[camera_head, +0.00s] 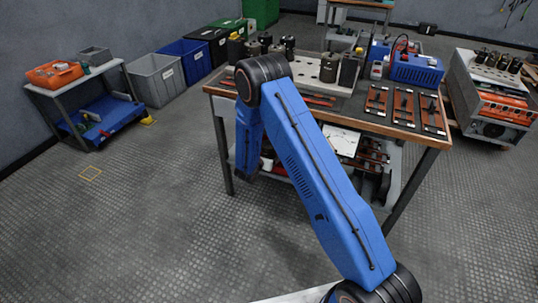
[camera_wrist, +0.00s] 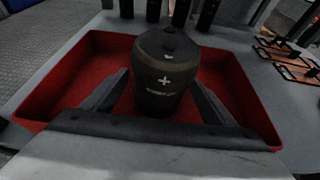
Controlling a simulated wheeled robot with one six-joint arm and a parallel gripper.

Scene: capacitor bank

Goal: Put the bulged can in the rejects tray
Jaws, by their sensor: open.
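A dark can (camera_wrist: 165,80) with a domed top and a white plus mark stands out in the middle of the wrist view. It looks upright and swollen at the body. It is inside the outline of a red tray (camera_wrist: 70,70), whose walls show on both sides; its base is hidden, so I cannot tell if it rests on the tray floor. My gripper (camera_wrist: 158,98) is open, with one finger on each side of the can. In the head view my arm hides the gripper, and I cannot make out the red tray or this can there.
The workbench (camera_head: 428,141) carries several dark cans at the back, a blue instrument (camera_head: 417,69) and red strips on dark panels (camera_head: 404,107). More dark cans stand just beyond the tray in the wrist view.

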